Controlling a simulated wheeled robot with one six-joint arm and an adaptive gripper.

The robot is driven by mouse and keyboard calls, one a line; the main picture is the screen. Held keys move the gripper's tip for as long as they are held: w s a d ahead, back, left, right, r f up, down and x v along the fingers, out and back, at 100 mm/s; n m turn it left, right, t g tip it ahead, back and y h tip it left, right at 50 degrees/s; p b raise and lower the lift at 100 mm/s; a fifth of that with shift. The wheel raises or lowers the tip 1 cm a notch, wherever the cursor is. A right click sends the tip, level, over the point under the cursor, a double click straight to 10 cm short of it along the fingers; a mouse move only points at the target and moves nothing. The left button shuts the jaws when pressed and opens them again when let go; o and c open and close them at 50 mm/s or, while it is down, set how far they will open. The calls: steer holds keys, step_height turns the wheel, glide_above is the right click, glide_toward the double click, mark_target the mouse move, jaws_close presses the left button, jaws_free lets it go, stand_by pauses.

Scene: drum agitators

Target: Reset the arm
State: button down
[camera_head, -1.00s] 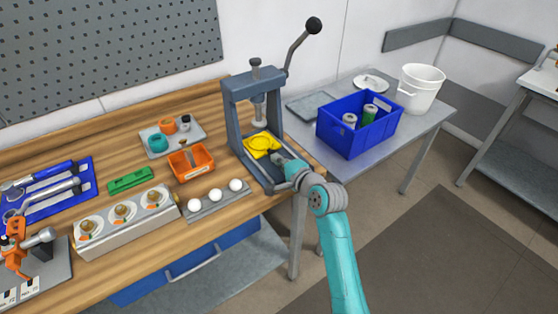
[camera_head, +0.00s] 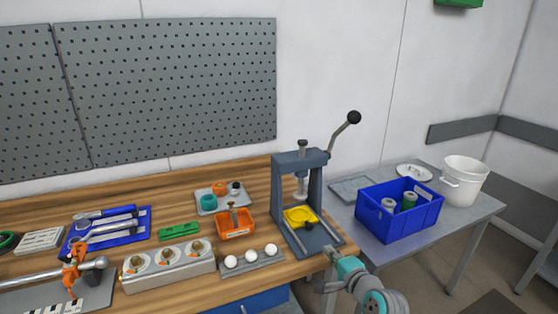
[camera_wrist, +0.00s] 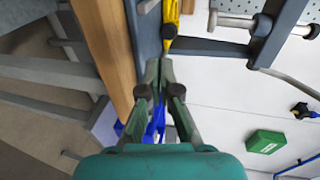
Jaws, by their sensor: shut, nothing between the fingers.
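My gripper (camera_head: 332,254) is in the head view at the front right edge of the wooden bench, just in front of the grey lever press (camera_head: 314,185). Its fingers are together with nothing between them, and they also show shut in the wrist view (camera_wrist: 160,66). The arm comes in from the lower right. A yellow fixture (camera_head: 299,215) sits on the press base, apart from my gripper. Its yellow part with a dark end shows ahead of the fingertips in the wrist view (camera_wrist: 171,14).
A blue bin (camera_head: 424,222) holding cans and a white bucket (camera_head: 464,181) stand on the grey side table to the right. An orange tray (camera_head: 236,233), white balls on a rack (camera_head: 250,260) and tools (camera_head: 105,215) lie left on the bench.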

steer(key=s+f+n+h, duration=0.2)
steer(key=s+f, duration=0.6)
steer(key=s, duration=0.5)
steer(key=s+f+n+h, duration=0.1)
steer(key=s+f+n, duration=0.2)
steer(key=s+f, duration=0.75)
steer(key=s+r+n, duration=0.3)
steer(key=s+r, duration=0.1)
steer(key=s, duration=0.6)
steer(key=s+r+n, duration=0.3)
steer(key=s+r, duration=0.1)
steer(key=s, duration=0.7)
steer(key=s+r+n+h, duration=0.1)
steer(key=s+r+n, duration=0.2)
steer(key=s, duration=0.8)
steer(key=shift+a+r+n, duration=0.2)
steer(key=shift+r+n, duration=0.1)
steer(key=shift+r, duration=0.35)
steer(key=shift+s, duration=0.1)
